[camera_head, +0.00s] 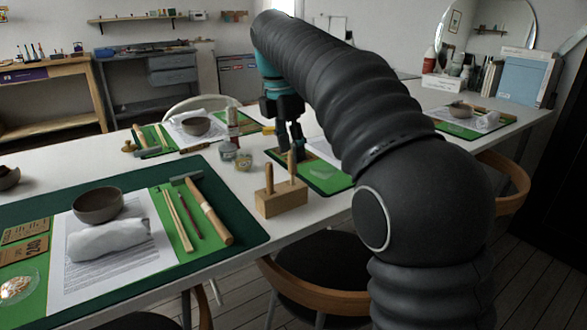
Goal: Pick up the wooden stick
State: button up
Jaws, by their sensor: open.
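A light wooden block (281,199) stands on the white table with two upright wooden sticks in it. The right stick (292,165) is taller in the picture, and the left stick (269,178) is shorter. My gripper (291,146) points down, open, just above the right stick's top. I cannot tell whether its fingers are around the stick's tip or behind it. Two thin light sticks (177,220) also lie on the green mat at left, beside a dark red thin tool (192,214) and a wooden-handled hammer (206,210).
Small jars (243,160) stand close behind the block. A grey bowl (98,204) and a white cloth (108,238) lie on the left mat. A green mat (325,181) lies right of the block. Wooden chairs (320,290) stand at the table's near edge.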

aim_at(295, 173)
jog(key=f, duration=0.3)
jog(key=f+b, duration=0.1)
jog(key=f, duration=0.1)
jog(key=shift+d, duration=0.3)
jog(key=shift+c, duration=0.3)
grip_shut()
